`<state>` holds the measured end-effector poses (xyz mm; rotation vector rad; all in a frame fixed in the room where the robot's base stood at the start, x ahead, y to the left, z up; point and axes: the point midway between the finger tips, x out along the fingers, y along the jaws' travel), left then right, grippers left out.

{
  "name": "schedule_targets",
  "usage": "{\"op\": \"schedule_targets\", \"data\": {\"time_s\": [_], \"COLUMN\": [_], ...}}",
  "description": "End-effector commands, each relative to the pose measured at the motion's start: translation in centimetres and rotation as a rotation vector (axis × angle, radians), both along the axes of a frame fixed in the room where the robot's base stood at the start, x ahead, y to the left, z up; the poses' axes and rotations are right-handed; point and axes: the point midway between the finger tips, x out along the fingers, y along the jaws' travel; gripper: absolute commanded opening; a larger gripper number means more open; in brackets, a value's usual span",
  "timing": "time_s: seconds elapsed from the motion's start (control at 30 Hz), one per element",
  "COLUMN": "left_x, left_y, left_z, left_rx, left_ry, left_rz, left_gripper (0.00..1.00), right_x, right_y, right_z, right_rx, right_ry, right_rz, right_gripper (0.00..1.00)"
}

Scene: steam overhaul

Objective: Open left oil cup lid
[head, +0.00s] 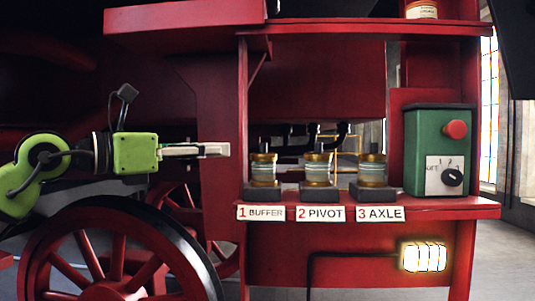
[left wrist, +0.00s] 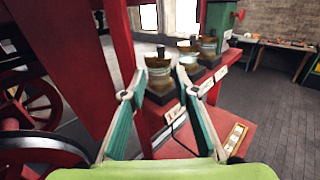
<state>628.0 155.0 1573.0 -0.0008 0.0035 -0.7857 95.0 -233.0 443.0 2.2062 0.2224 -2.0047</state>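The left oil cup (head: 264,171) is a glass-banded brass cup on a dark block above the "1 BUFFER" label. Its brass lid (head: 264,157) with a dark knob looks closed. Similar cups stand above "2 PIVOT" (head: 318,172) and "3 AXLE" (head: 371,172). My left gripper (head: 226,150) is left of the left cup, pointing right at about lid height and apart from it. In the left wrist view my left gripper (left wrist: 158,82) has its fingers spread and empty, with the left cup (left wrist: 158,75) beyond and between the tips. My right gripper is not in view.
The cups stand on a red shelf (head: 450,207) with a red upright post (head: 243,120) at its left end. A green control box (head: 425,125) with a red button stands right of them. A lit lamp panel (head: 424,257) is below. A large red wheel (head: 110,255) is under my arm.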

Motion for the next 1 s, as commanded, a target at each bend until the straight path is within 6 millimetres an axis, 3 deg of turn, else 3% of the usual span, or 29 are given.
{"op": "schedule_targets", "data": {"time_s": [0.17,0.63,1.0], "left_x": [1.2,7.9,9.7], "left_y": [-1.3,-8.0,-9.7], "left_z": [0.4,0.5,0.0], "left_rx": [0.004,0.000,0.001], "left_ry": [0.001,0.001,-0.001], "left_rz": [0.000,-0.001,0.002], "left_gripper": [0.28,0.28,0.28], "right_x": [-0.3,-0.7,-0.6], "right_y": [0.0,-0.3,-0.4], "right_z": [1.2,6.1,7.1], "right_rx": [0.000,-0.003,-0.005], "right_ry": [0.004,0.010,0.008], "right_rz": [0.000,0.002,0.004], "right_gripper": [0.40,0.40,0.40]}}
